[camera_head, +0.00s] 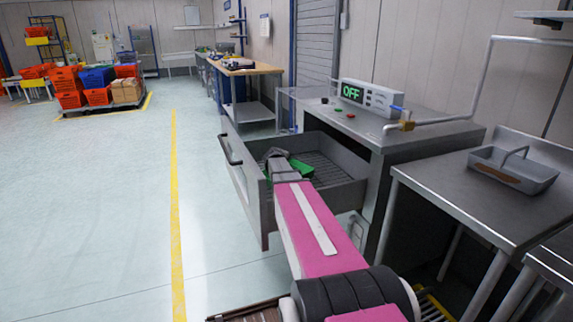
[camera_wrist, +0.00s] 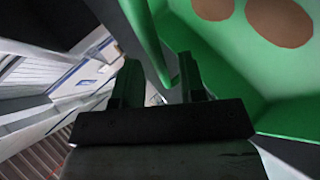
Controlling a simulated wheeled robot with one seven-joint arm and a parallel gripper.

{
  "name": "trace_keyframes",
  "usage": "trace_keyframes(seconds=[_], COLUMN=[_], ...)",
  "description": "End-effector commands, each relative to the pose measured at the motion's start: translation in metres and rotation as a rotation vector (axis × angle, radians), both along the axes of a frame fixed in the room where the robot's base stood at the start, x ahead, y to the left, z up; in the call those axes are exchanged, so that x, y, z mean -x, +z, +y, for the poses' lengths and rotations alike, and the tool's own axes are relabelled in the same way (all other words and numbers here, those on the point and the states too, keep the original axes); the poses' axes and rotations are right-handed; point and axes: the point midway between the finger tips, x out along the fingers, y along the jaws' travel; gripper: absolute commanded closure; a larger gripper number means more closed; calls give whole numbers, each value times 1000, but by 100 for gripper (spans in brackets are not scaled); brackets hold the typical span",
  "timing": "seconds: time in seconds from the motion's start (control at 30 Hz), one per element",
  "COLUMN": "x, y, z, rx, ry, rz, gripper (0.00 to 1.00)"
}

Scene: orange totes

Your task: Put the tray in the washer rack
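A green tray (camera_head: 300,168) with a raised handle is inside the pulled-out washer drawer, mostly hidden behind my arm in the head view. In the wrist view the green tray (camera_wrist: 280,85) fills the upper right and has brown spots on its inside. Its green handle (camera_wrist: 146,38) slants down to the space between my fingers. My gripper (camera_wrist: 158,75) has its fingers apart, with the handle close to the right finger; I see no firm grip. The washer rack (camera_head: 328,166) is the dark slatted floor of the drawer.
A grey handled tray (camera_head: 540,182) with a brown stain sits on the metal table (camera_head: 450,190) at right. The washer (camera_head: 425,128) has a display reading OFF. The drawer front (camera_head: 243,180) stands out over the floor. The floor at left is open.

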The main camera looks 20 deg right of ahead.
Motion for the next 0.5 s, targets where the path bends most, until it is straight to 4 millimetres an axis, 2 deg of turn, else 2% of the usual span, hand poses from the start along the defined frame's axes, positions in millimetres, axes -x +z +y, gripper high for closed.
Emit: trace_keyframes(seconds=[0.03,0.2,0.5], x=[9,25,29], y=[6,18,22], z=[6,19,23], rx=[0,0,0], ry=[1,1,-1], rz=[-1,-1,1], gripper=[62,62,62])
